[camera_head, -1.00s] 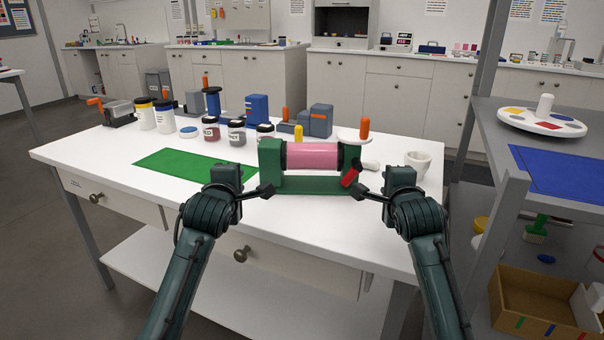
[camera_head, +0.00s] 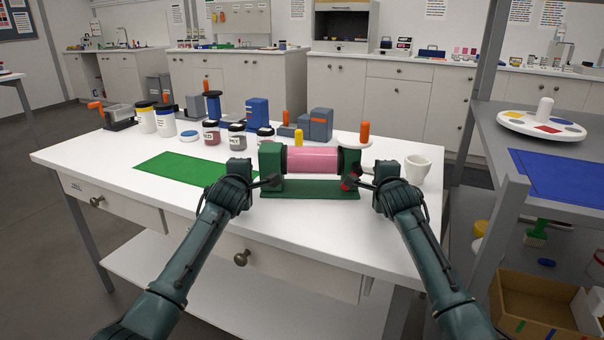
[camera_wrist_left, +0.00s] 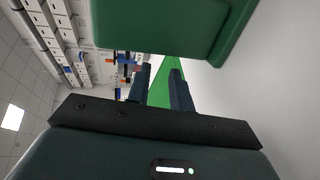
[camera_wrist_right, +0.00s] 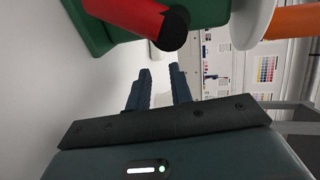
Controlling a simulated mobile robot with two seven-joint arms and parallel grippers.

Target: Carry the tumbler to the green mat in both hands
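The tumbler, a pink drum (camera_head: 312,159) in a green frame (camera_head: 310,190), stands on the white table. The green mat (camera_head: 180,168) lies flat and bare to its left. My left gripper (camera_head: 274,181) is low at the tumbler's left end. In the left wrist view its fingers (camera_wrist_left: 160,72) are apart with nothing between them, beside the green frame (camera_wrist_left: 170,28). My right gripper (camera_head: 350,183) is at the right end, by the red handle (camera_wrist_right: 140,18) with a black tip. Its fingers (camera_wrist_right: 161,75) are also apart and empty. Contact with the frame cannot be told.
Lidded jars (camera_head: 211,132) and grey and blue blocks (camera_head: 257,111) stand behind the mat and tumbler. A white mortar (camera_head: 418,169) is close to my right arm. An orange-handled white disc (camera_head: 354,138) is behind the tumbler. The table front left is clear.

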